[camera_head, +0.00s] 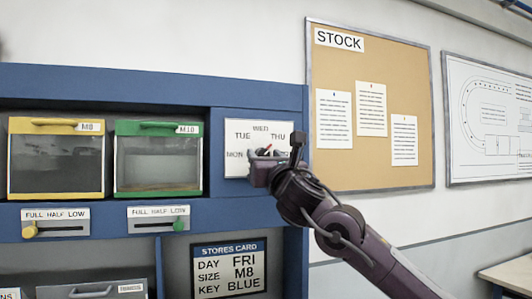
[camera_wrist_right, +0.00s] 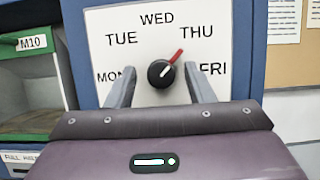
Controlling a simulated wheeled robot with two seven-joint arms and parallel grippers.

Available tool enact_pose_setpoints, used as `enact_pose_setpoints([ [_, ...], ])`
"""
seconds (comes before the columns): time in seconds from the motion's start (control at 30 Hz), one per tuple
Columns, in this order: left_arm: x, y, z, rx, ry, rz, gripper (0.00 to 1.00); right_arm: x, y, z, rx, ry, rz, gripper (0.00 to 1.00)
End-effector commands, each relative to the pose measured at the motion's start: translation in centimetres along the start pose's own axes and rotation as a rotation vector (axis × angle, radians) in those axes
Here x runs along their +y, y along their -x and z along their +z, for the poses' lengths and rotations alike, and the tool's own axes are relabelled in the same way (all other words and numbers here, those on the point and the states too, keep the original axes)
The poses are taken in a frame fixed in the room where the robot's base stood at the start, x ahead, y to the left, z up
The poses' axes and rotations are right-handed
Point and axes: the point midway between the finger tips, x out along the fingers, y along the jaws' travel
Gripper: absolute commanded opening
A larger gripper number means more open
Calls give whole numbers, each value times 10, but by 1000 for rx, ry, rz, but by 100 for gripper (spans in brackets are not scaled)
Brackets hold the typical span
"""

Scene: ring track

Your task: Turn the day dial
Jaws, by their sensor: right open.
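The day dial is a black knob (camera_wrist_right: 160,73) with a red pointer on a white plate (camera_wrist_right: 105,25) marked MON, TUE, WED, THU and FRI. In the right wrist view the red pointer points up and right, toward THU. My right gripper (camera_wrist_right: 161,92) is open, with one finger on each side of the knob and a visible gap to it. In the head view my right gripper (camera_head: 280,158) is in front of the dial plate (camera_head: 233,130) and hides most of the knob and FRI. My left gripper is out of view.
The stores card (camera_head: 229,270) below reads DAY FRI, SIZE M8, KEY BLUE. A yellow M8 bin (camera_head: 57,125) and a green M10 bin (camera_head: 158,129) sit left of the dial, with sliders below. A cork STOCK board (camera_head: 375,165) hangs to the right.

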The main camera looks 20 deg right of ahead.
Motion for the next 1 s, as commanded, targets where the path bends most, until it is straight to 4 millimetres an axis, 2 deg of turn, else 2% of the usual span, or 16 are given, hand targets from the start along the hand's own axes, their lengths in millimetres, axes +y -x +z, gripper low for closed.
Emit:
enact_pose_setpoints([
  [0.17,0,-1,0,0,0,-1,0,0,0,-1,0,0,0,48],
  [0.5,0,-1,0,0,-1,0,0,0,0,-1,1,0,0,4],
  [0.77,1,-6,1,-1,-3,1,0,0,1,-2,1,-24,-10,4],
  [1.0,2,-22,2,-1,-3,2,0,2,2,-4,0,-137,-56,4],
])
